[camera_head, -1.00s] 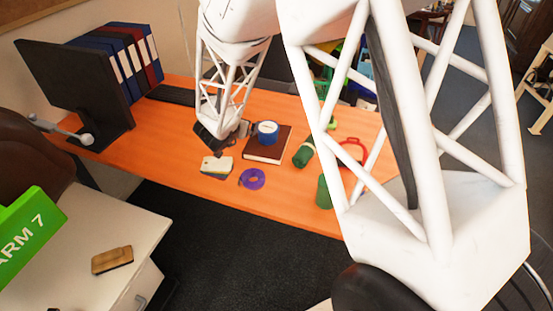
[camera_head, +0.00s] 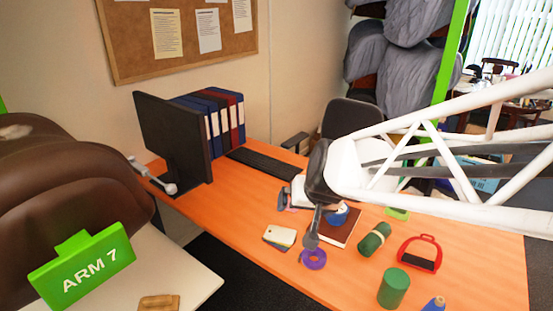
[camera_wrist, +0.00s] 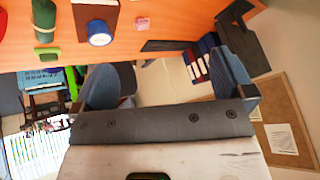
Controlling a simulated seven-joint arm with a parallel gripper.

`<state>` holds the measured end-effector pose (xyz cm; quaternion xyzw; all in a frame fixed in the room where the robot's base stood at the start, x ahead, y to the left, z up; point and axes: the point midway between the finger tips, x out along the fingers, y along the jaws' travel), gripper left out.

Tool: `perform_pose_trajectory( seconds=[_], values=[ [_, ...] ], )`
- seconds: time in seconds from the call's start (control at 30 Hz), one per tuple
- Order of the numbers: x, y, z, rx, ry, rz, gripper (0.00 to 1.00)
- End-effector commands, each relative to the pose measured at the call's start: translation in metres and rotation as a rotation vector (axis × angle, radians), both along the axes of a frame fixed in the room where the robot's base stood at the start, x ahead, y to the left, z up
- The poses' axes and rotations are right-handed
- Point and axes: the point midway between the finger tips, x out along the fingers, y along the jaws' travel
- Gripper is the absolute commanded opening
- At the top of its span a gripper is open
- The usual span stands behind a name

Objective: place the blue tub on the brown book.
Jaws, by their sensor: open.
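The blue tub (camera_head: 340,215) with a white band stands on the brown book (camera_head: 334,234) on the orange desk, partly hidden by my arm in the head view. In the wrist view, which is upside down, the tub (camera_wrist: 100,33) stands upright on the book (camera_wrist: 88,12), near one edge of it. My gripper (camera_head: 298,214) is just left of the tub in the head view, above the desk. In the wrist view my gripper (camera_wrist: 172,76) has its two fingers wide apart with nothing between them. The tub is outside the fingers.
Near the book are a purple ring (camera_head: 314,260), a stack with a cream top (camera_head: 280,236), a green roll (camera_head: 373,238), a green cylinder (camera_head: 393,288) and a red-handled item (camera_head: 420,254). A monitor (camera_head: 172,135) and binders (camera_head: 222,115) stand at the back left.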

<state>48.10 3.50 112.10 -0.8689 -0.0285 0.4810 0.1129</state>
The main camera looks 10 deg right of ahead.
Motion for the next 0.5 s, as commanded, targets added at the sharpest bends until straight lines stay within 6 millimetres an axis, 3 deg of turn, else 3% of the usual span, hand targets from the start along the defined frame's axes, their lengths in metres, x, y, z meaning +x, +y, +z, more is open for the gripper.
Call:
perform_pose_trajectory(
  seconds=[0.1,0.3,0.5],
  values=[
    [-0.047,-0.006,0.009,-0.045,0.082,0.044,1.00],
    [-0.117,-0.023,0.015,-0.138,0.224,0.077,1.00],
    [-0.158,-0.036,0.018,-0.202,0.309,0.075,1.00]
  ],
)
